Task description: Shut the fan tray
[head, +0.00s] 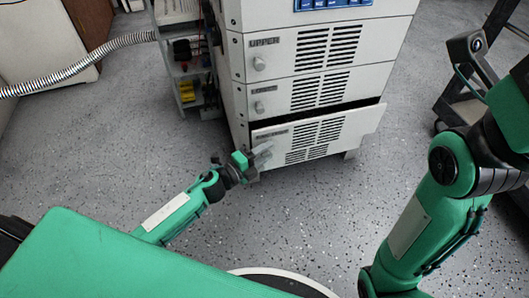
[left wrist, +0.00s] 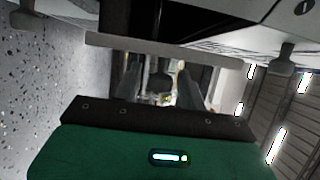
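The fan tray (head: 312,136) is the lowest drawer of the white cabinet, with a slotted front and a small label. It stands partly pulled out, with a dark gap above its front. My left gripper (head: 240,163) is low at the left end of the tray front, close to its pale knob (head: 263,150); I cannot tell whether they touch. In the left wrist view the two fingers (left wrist: 158,88) are apart, with a gap between them, below a pale horizontal edge. My right arm shows at the right, but its gripper is out of view.
Above the tray are the shut upper drawer (head: 300,52) and a second shut drawer (head: 300,93). A grey shelf rack (head: 185,60) stands left of the cabinet, with a ribbed hose (head: 90,65) running left. A dark cart (head: 455,100) stands at right. The speckled floor in front is clear.

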